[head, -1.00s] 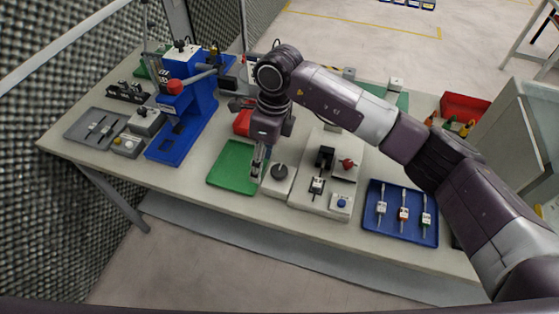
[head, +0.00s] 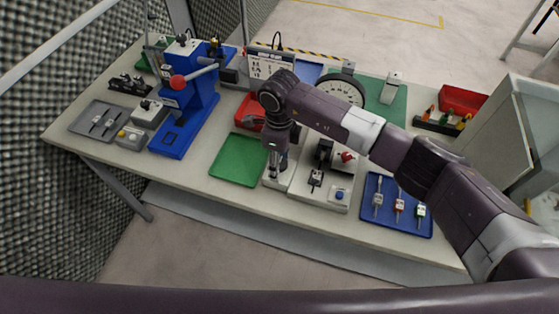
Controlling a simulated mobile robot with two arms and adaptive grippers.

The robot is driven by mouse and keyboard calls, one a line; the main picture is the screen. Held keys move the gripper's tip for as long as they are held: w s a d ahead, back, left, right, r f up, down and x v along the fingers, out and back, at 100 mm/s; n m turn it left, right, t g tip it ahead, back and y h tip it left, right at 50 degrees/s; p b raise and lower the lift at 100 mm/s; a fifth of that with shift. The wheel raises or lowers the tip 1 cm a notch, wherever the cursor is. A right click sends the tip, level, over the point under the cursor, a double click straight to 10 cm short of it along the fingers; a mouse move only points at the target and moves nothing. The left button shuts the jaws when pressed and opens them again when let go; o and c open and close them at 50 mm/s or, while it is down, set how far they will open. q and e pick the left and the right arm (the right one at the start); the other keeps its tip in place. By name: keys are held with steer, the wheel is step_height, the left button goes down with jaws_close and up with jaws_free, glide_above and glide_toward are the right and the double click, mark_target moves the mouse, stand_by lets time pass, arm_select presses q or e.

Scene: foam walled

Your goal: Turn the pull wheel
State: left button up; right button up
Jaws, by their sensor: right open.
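My right gripper (head: 277,168) reaches down from the right over the table, its fingers pointing down at a small white block (head: 270,183). It is open. The dark round knob on this block, likely the pull wheel, is now mostly hidden behind the fingers. I cannot tell whether the fingers touch it. Just right of it is a light grey fixture plate (head: 318,190) with a black clamp and a red knob (head: 347,156). My left gripper is not in view.
A green tray (head: 238,160) lies left of the gripper, with a red bin (head: 250,108) behind it. A blue press (head: 190,110) stands farther left. A blue tray (head: 400,220) with several tools lies right.

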steer(key=c, duration=1.2)
steer(key=shift+o, duration=0.2)
steer(key=shift+w+f+m+b, duration=0.1)
steer(key=shift+f+m+b, duration=0.05)
steer(key=shift+m+b, duration=1.55)
steer(key=m+b, duration=0.3)
steer(key=m, duration=0.2)
steer(key=shift+m, duration=0.3)
steer(key=m+b, duration=0.3)
steer(key=m, duration=0.2)
steer(key=m+b, duration=0.2)
steer(key=m, duration=0.2)
steer(key=shift+m, duration=0.3)
steer(key=shift+r, duration=0.2)
steer(key=o, duration=1.2)
steer(key=shift+c, duration=0.2)
